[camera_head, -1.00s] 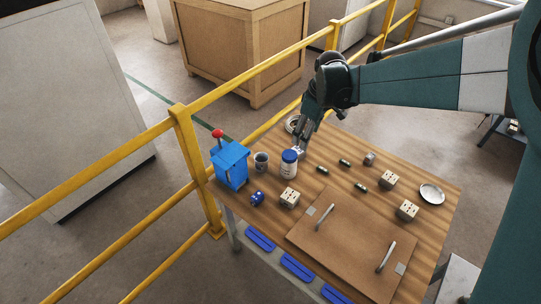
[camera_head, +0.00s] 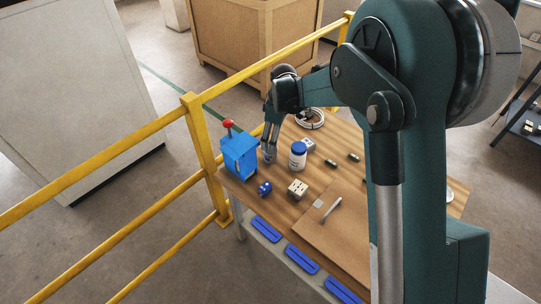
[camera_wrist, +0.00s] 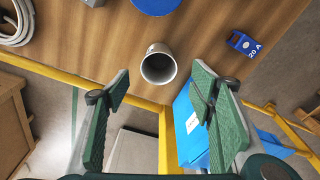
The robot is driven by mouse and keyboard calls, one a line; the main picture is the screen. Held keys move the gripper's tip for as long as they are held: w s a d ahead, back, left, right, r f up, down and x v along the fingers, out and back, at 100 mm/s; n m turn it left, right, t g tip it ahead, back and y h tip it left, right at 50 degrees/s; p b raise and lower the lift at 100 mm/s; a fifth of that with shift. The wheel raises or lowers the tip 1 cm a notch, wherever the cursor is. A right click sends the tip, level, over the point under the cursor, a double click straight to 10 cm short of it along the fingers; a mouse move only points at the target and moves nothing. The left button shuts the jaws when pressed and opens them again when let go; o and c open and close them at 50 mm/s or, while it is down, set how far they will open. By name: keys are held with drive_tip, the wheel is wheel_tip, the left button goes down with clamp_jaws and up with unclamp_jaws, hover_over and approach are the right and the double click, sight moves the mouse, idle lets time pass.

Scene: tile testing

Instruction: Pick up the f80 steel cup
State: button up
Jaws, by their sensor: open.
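The steel cup (camera_wrist: 159,68) stands on the wooden table, its open round mouth facing my wrist camera. In the head view the cup (camera_head: 269,156) is partly hidden behind my gripper, between the blue box and the blue-lidded jar. My gripper (camera_wrist: 161,88) is open and empty, with its green-padded fingers spread to the left and right of the cup in the wrist view. In the head view my gripper (camera_head: 270,138) points down at the cup from just above it. I cannot tell whether either finger touches the cup.
A blue box with a red-knobbed lever (camera_head: 240,157) stands close left of the cup. A white jar with a blue lid (camera_head: 298,156) stands to its right. A small blue block (camera_head: 265,188) and a coiled cable (camera_head: 310,119) lie nearby. A yellow railing (camera_head: 203,145) runs behind the table.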

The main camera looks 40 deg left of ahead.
drive_tip(key=shift+a+f+b, duration=0.15)
drive_tip(key=shift+f+b, duration=0.15)
drive_tip(key=shift+f, duration=1)
drive_tip(key=shift+s+a+f+b, duration=0.1)
drive_tip(key=shift+f+b, duration=0.15)
drive_tip(key=shift+f, duration=0.6)
drive_tip(key=shift+w+a+f+b, duration=0.15)
drive_tip(key=shift+f+b, duration=0.1)
drive_tip(key=shift+f, duration=0.6)
drive_tip(key=shift+s+a+f+b, duration=0.15)
drive_tip(key=shift+f+b, duration=0.1)
drive_tip(key=shift+f, duration=0.6)
drive_tip(key=c, duration=1)
